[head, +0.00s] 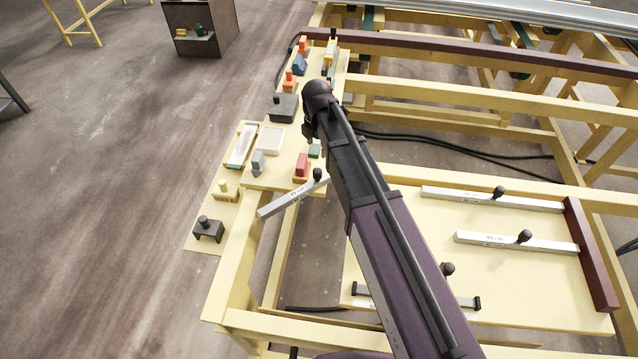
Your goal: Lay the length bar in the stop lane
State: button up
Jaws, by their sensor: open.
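Several pale length bars with black knobs are in the head view. One bar (280,202) lies slanted across the bench's left frame, its upper end by the small-parts board. Two bars lie on the yellow panel: an upper one (530,203) and a lower one (545,245), both with right ends near the dark red stop strip (592,255). Their printed lengths are too small to read surely. Another dark knob (447,268) shows beside my arm; what it sits on is hidden. I cannot tell which strip is the stop lane. My arm crosses the middle; my gripper's fingers are not visible.
A low rail with black end blocks (471,303) lies at the panel's front, partly behind my arm. The small-parts board (278,172) at left holds red, orange, grey and white pieces. Open yellow frame beams (480,120) and black cables (470,147) lie behind the panel.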

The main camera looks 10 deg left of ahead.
aim_at(317, 170)
jog(key=shift+f+b, duration=3.95)
jog(key=shift+f, duration=0.15)
jog(key=shift+f, duration=0.1)
jog(key=shift+w+f+b, duration=0.1)
jog(key=shift+f+b, duration=2.4)
jog(key=shift+b, duration=0.1)
grip_shut()
